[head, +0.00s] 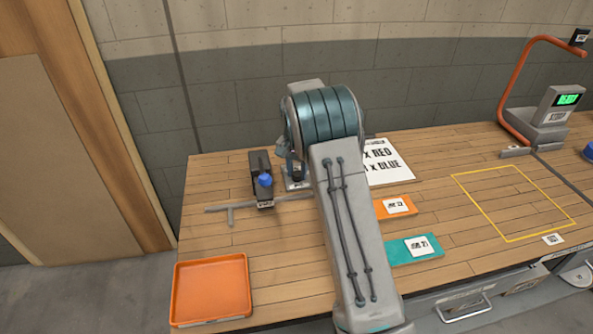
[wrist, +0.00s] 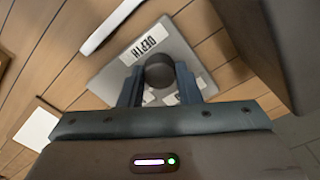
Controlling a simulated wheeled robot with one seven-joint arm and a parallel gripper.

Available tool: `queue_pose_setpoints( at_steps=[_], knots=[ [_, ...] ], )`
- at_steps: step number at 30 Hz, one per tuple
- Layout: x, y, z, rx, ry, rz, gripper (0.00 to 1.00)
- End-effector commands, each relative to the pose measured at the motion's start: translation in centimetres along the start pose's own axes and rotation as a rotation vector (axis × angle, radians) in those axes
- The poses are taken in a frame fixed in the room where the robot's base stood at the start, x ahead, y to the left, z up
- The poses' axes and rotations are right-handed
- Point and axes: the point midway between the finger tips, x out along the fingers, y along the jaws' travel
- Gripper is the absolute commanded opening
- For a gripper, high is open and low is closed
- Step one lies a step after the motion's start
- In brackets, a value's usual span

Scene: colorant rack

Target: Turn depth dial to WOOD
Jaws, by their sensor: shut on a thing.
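White marks show in part below the knob and beside the right finger, but I cannot read WOOD or the dial's setting. In the head view my arm hides the dial; only an edge of the grey plate (head: 297,184) shows beside the arm.
A dark block with a blue knob (head: 265,180) stands close left of my arm. An orange tray (head: 211,257) lies front left. A paper sheet (head: 388,165), an orange card (head: 384,209) and a teal card (head: 397,252) lie right of my arm. The yellow-outlined area (head: 512,202) is clear.

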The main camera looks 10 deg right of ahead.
Motion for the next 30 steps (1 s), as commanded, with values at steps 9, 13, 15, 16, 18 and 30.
queue_pose_setpoints(
  at_steps=[9,13,15,16,18,30],
  knots=[
    [-0.1,0.0,0.0,0.001,0.001,-0.001,0.5],
    [-0.1,0.0,0.0,0.0,0.0,-0.001,0.52],
    [0.0,0.0,0.0,0.0,0.0,-0.001,0.52],
    [0.0,0.0,0.0,0.0,0.0,-0.001,0.52],
    [-0.1,0.0,0.0,0.0,0.0,-0.001,0.52],
    [-6.6,-0.1,-0.1,-0.001,0.005,-0.003,0.52]
  ],
)
